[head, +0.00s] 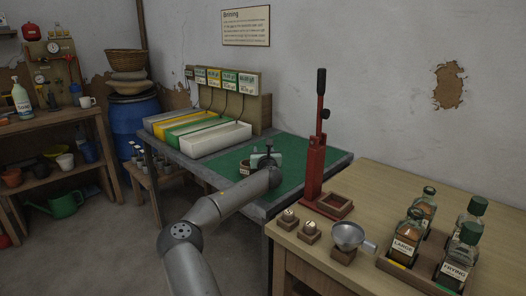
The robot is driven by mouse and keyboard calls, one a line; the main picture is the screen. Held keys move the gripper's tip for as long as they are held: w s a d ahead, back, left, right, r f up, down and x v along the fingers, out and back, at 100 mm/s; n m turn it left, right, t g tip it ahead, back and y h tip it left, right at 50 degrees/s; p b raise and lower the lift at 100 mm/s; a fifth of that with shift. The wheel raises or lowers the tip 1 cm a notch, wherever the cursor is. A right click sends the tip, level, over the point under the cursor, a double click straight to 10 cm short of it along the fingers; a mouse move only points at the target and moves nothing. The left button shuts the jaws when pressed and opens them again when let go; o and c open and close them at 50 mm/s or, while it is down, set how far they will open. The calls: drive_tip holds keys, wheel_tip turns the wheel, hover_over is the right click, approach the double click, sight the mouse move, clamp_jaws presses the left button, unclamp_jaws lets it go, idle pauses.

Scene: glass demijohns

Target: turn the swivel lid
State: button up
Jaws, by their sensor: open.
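My arm reaches over the green mat (297,178) on the grey-edged bench. My gripper (262,160) is at its far end, low over the mat and open. The fingers are small here and partly hidden by my own wrist. A small brown round container (244,168) stands on the mat just left of my gripper. I cannot tell whether they touch. I cannot make out a swivel lid for certain; one on or beside this container would be mostly hidden by my gripper and wrist.
A tall red lever press (315,160) stands right of my gripper. The wooden table (385,188) holds a metal funnel (348,235) and a tray of labelled bottles (404,238). Coloured bins, the front one white (215,139), stand behind. The mat's right part is clear.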

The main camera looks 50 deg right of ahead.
drive_tip(key=shift+w+d, duration=0.25)
drive_tip(key=shift+c, duration=0.3)
clamp_jaws()
drive_tip(key=shift+d+f+y+b, duration=0.1)
drive_tip(key=shift+y+b, duration=0.2)
drive_tip(key=shift+w+d+n+t+y+b, duration=0.1)
drive_tip(key=shift+d+n+t+y+b, duration=0.05)
drive_tip(key=shift+n+t+y+b, duration=0.5)
drive_tip(key=n+t+y, duration=0.1)
drive_tip(key=n+t+y+b, duration=0.1)
drive_tip(key=shift+w+d+y, duration=0.2)
drive_tip(key=shift+w+y, duration=0.1)
drive_tip(key=shift+y, duration=0.05)
drive_tip(key=shift+w+d+n+t+y, duration=0.1)
drive_tip(key=shift+w+n+t+y, duration=0.15)
drive_tip(key=shift+n+y, duration=0.45)
drive_tip(key=shift+w+a+n+t+y, duration=0.2)
drive_tip(key=shift+n+y, duration=0.25)
drive_tip(key=shift+y, duration=0.45)
drive_tip(key=shift+w+d+n+t+y, duration=0.2)
drive_tip(key=shift+n+t+y, duration=0.1)
drive_tip(key=shift+n+y, duration=0.4)
